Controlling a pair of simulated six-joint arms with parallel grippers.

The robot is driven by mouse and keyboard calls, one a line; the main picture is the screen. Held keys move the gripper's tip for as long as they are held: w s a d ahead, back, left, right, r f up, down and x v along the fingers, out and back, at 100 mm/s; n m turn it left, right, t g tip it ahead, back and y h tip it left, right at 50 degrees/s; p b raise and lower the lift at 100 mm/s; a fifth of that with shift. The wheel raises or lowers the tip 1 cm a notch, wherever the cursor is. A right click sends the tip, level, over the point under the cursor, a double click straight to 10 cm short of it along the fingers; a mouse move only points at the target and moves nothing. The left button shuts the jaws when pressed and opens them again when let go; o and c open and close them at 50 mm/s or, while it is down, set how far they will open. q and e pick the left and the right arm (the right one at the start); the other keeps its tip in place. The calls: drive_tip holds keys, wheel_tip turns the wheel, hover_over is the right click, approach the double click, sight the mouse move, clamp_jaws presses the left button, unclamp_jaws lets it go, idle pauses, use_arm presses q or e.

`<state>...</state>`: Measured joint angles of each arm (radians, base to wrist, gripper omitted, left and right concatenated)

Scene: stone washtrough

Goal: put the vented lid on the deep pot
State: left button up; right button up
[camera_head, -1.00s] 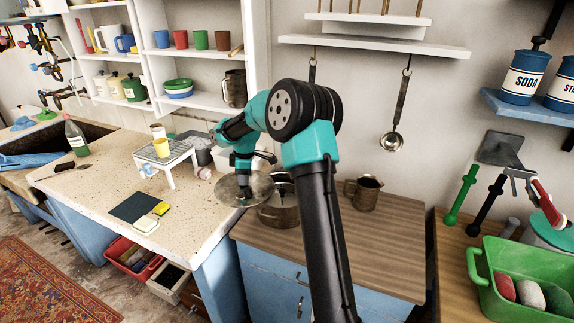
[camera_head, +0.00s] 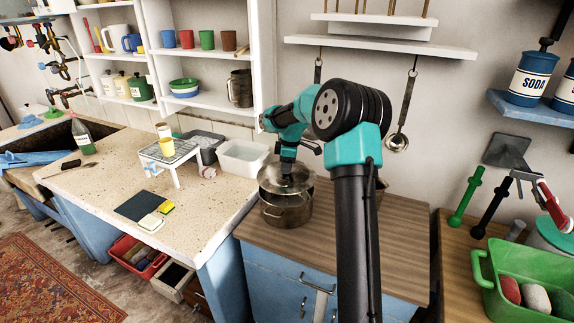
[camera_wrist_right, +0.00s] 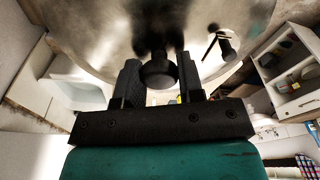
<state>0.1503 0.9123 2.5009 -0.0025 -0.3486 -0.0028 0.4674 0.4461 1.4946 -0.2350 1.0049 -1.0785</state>
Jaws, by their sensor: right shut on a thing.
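The deep pot (camera_head: 285,214) is a brownish metal pot on the wooden counter, below my right gripper. The lid (camera_head: 268,181) is a round, shiny metal disc held above the pot, overlapping its far rim in the head view. I cannot tell how small the gap is. My right gripper (camera_head: 287,181) is shut on the lid's dark knob (camera_wrist_right: 158,72). In the wrist view the lid (camera_wrist_right: 110,35) fills the top, with a small dark fitting on it at the right. My left gripper is not in view.
A metal jug (camera_head: 381,188) stands right of the pot, mostly hidden behind my right arm. A white tub (camera_head: 243,157) and small white rack (camera_head: 169,151) stand on the speckled counter at left. A ladle (camera_head: 397,142) hangs behind. The front wooden counter (camera_head: 370,255) is clear.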

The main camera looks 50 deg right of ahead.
drive_tip(key=shift+f, duration=1.7)
drive_tip(key=shift+f, duration=1)
idle(1.8)
drive_tip(key=o, duration=1.6)
drive_tip(key=shift+r, duration=0.1)
drive_tip(key=shift+r, duration=3.4)
